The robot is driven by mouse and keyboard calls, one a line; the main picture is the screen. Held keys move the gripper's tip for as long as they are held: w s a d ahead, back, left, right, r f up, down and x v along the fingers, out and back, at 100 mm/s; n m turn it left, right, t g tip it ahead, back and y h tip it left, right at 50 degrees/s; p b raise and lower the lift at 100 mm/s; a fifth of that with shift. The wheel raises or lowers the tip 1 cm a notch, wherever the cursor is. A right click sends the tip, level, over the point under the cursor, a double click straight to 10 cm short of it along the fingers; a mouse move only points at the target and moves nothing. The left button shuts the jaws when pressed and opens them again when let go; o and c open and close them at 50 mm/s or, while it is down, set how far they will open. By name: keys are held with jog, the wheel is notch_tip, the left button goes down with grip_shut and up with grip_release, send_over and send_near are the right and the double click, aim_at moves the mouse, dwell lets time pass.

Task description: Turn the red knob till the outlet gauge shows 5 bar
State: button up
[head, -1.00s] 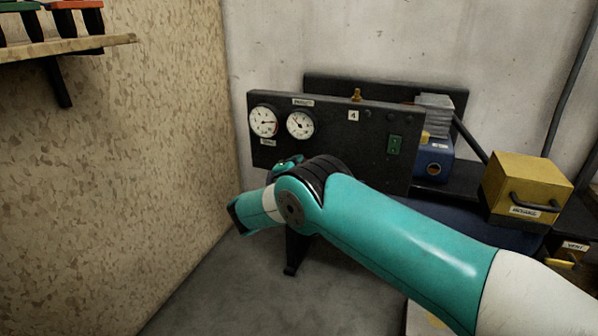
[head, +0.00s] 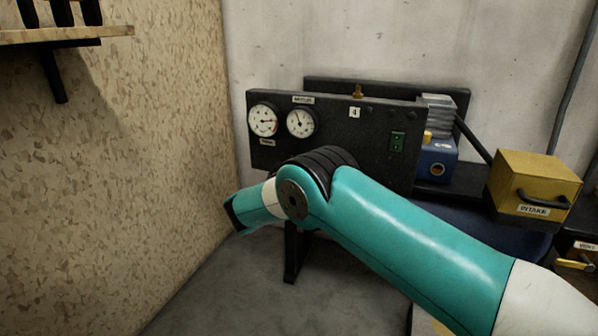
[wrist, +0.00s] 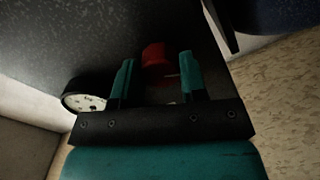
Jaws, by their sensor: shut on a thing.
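The red knob (wrist: 154,52) shows in the wrist view between the two teal fingers of my gripper (wrist: 157,62), which is shut on it. In the head view my own arm hides the knob and the fingers. Two round white gauges sit at the left of the dark panel (head: 375,150): a left gauge (head: 263,121) with a label below it, and a right gauge (head: 300,123) with a label above it. The left needle points roughly right, the right needle roughly up. Labels and scale numbers are too small to read surely. One gauge (wrist: 84,102) shows edge-on in the wrist view.
A speckled board wall (head: 120,190) stands close on the left, with a shelf (head: 60,36) above. To the right are a green switch (head: 397,142), a blue unit (head: 437,160) and a yellow INTAKE box (head: 535,180).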

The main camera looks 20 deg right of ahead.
jog(key=shift+a+m, duration=0.2)
jog(key=shift+m, duration=0.2)
jog(key=o, duration=0.9)
jog(key=shift+a, duration=0.1)
jog(key=shift+d, duration=0.2)
